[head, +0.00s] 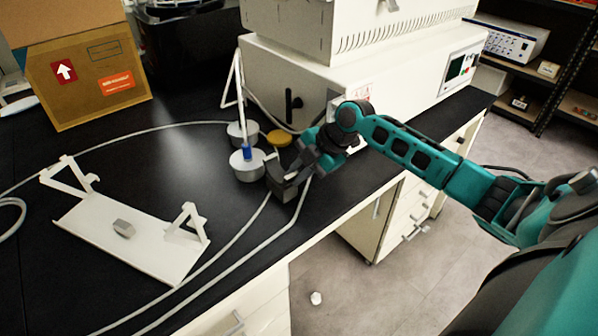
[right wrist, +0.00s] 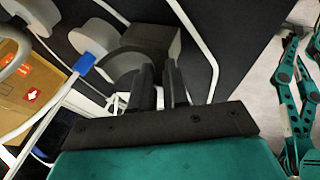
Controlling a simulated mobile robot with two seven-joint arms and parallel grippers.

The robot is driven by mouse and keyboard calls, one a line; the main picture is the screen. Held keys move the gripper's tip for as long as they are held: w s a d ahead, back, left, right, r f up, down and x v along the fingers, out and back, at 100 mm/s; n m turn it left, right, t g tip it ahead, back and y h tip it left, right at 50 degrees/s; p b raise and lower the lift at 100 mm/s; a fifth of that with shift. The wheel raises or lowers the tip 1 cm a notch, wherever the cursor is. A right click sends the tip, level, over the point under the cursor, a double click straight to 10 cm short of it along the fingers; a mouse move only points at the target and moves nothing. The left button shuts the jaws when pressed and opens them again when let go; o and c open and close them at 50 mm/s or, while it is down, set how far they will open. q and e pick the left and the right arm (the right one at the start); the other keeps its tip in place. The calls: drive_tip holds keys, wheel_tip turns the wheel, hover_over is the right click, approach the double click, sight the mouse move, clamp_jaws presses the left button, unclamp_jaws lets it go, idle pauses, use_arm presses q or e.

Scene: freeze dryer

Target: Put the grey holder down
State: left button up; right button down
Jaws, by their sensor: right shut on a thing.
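My right gripper (head: 279,172) is low over the black bench, in front of the white machine. In the right wrist view its dark fingers (right wrist: 161,90) are close together on the grey holder (right wrist: 153,38), a dark grey piece with a blocky end. A rounded dark grey part shows beside the fingers there. In the head view the holder's dark block (head: 284,189) shows just below the fingers; the rest is mostly hidden by the gripper. I cannot tell whether it touches the bench. My left gripper is not visible.
Grey round weights (head: 247,165) with a blue-banded white rod stand just left of the gripper, with a yellow disc (head: 279,138) behind. A white stand (head: 157,244) bears a small grey piece. Pale tubes cross the bench. A cardboard box (head: 90,80) stands back left.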

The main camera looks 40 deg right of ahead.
drive_tip(key=shift+f, duration=0.1)
drive_tip(key=c, duration=1.1)
unclamp_jaws()
drive_tip(key=v, duration=1.2)
